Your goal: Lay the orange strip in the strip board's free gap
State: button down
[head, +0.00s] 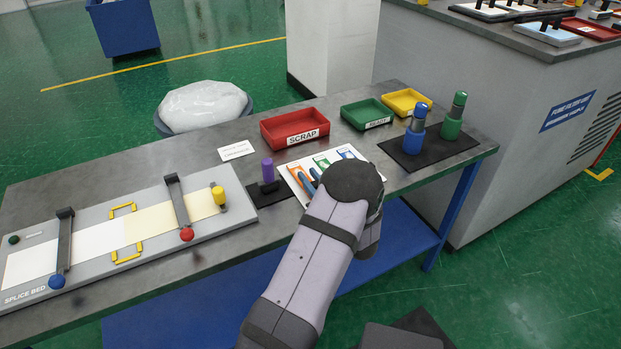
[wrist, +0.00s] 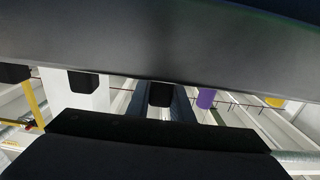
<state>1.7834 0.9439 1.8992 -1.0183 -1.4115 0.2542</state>
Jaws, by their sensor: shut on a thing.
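The white strip board (head: 286,168) lies on the bench in the head view, partly covered by my arm. It has orange, green and blue areas side by side. The orange strip (head: 295,170) shows at the board's left, beside my blue fingers. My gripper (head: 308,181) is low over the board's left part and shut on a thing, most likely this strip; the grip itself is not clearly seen. In the wrist view, a wide dark bar hides most of my fingers. I cannot tell whether the strip touches the board, and the free gap is not clearly seen.
A purple-handled tool (head: 267,171) stands close left of the board. The red SCRAP tray (head: 287,133) is behind it, with green (head: 362,116) and yellow (head: 405,100) trays farther right. Two bottles stand on a dark mat (head: 410,155) at right. The splice bed (head: 95,285) fills the left.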

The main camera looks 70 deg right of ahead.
jog(key=shift+f, duration=0.1)
jog(key=shift+f, duration=0.15)
jog(key=c, duration=1.6)
grip_release()
jog(key=shift+o, duration=0.2)
jog(key=shift+r, duration=0.3)
jog(key=b+v, duration=0.1)
jog(key=v, duration=0.3)
jog(key=shift+s+f, duration=0.1)
jog(key=shift+f, duration=0.1)
jog(key=shift+v, duration=0.75)
